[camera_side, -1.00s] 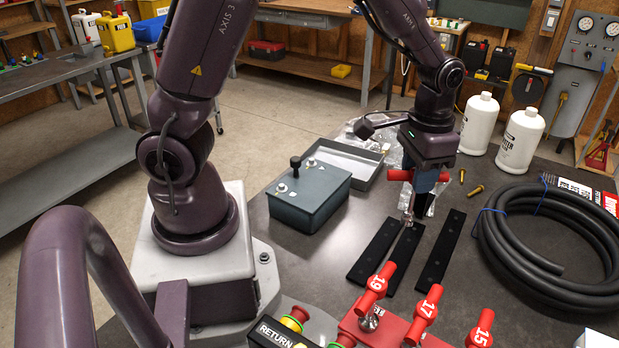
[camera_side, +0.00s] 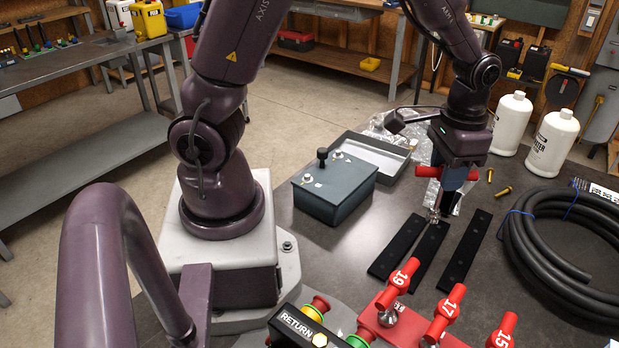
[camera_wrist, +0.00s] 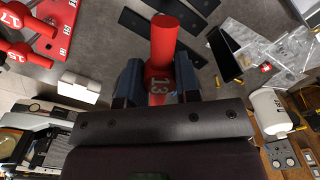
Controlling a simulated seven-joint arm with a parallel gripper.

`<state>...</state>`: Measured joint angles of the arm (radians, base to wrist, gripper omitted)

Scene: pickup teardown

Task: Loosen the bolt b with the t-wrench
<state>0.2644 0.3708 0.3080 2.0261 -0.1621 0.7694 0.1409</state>
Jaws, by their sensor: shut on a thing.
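My gripper (camera_side: 452,186) is shut on the red handle (camera_side: 432,171) of a t-wrench. In the wrist view the handle (camera_wrist: 164,42), marked 13, sits between the blue jaws (camera_wrist: 157,78). The silver shaft (camera_side: 433,214) points down at the black strips; I cannot tell whether its tip touches them. A grey-blue box (camera_side: 331,200) stands to the left, apart from the wrench. On its lid are two silver bolts, one near (camera_side: 308,179) and one far (camera_side: 337,155); I cannot read their marks.
Red t-wrenches marked 19 (camera_side: 402,276), 17 (camera_side: 443,315) and 15 (camera_side: 502,331) stand in a red rack. A black knob (camera_side: 322,156) rises from the box lid. A grey tray (camera_side: 376,154) is behind it. A coiled hose (camera_side: 510,235) lies at right.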

